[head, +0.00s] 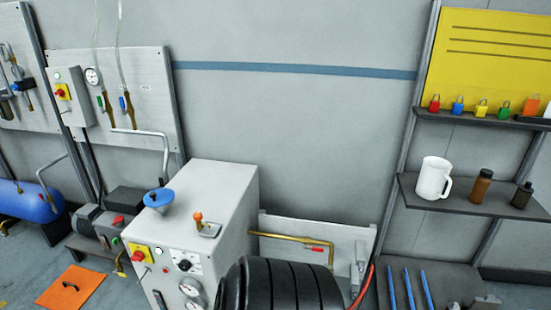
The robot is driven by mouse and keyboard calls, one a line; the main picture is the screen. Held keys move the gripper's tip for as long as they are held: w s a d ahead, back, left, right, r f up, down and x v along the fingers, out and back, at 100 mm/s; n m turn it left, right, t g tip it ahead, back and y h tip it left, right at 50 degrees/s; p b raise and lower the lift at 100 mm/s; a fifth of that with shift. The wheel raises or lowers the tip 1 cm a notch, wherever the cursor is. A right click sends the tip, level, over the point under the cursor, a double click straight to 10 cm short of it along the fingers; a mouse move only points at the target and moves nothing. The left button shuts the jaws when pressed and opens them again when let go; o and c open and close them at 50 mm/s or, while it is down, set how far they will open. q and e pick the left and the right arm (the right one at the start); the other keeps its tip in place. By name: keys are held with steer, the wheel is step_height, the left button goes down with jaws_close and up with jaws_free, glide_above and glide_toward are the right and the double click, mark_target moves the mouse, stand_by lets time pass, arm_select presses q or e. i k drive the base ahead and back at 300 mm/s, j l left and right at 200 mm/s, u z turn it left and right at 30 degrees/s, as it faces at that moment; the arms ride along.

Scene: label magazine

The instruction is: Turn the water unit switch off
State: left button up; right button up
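Two red switches on yellow plates show in the head view, and I see no readable label telling which one is the water unit's. One red switch (138,256) is on the front of a large light grey cabinet (218,185) at centre left. The other red switch (61,92) is on a grey box (73,113) on the wall panel at upper left. The position of each switch is too small to tell. Neither of my grippers shows in this view.
A black ribbed round object (285,288) stands before the cabinet at the bottom. A blue funnel (158,200) and an orange-knobbed lever (198,217) are on its top. An orange mat (73,287) lies at left. Shelves with a white jug (433,178) stand at right.

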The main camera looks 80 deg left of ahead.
mark_target(138, 257)
steer(key=u, duration=3.4)
